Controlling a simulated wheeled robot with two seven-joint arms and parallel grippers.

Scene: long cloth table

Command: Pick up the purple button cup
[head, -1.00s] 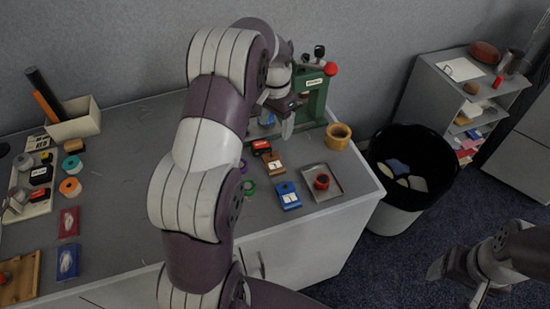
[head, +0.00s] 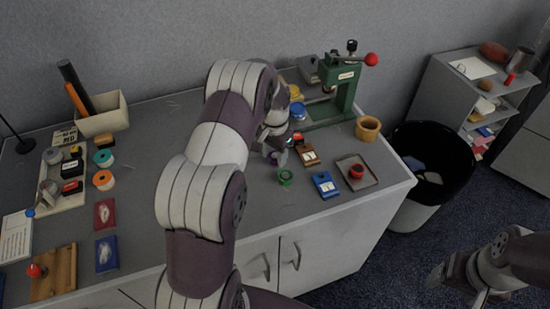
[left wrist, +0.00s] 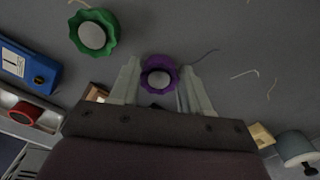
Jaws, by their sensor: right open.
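The purple button cup (left wrist: 158,72) shows in the left wrist view as a round purple ring with a pale grey centre. It sits on the grey tabletop between the fingertips of my left gripper (left wrist: 160,85). The two fingers are apart, one on each side of the cup; I cannot tell whether they touch it. In the head view my left gripper (head: 276,153) is low over the table, and the purple cup is hidden by it. My right gripper (head: 458,284) is open and empty, off the table at the lower right.
A green button cup (head: 285,177) is close by, and shows at the upper left of the wrist view (left wrist: 93,34). A blue box (head: 325,185), a tray (head: 371,167) with a red cup and a green press (head: 340,90) are to the right. A black bin (head: 435,160) stands beyond.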

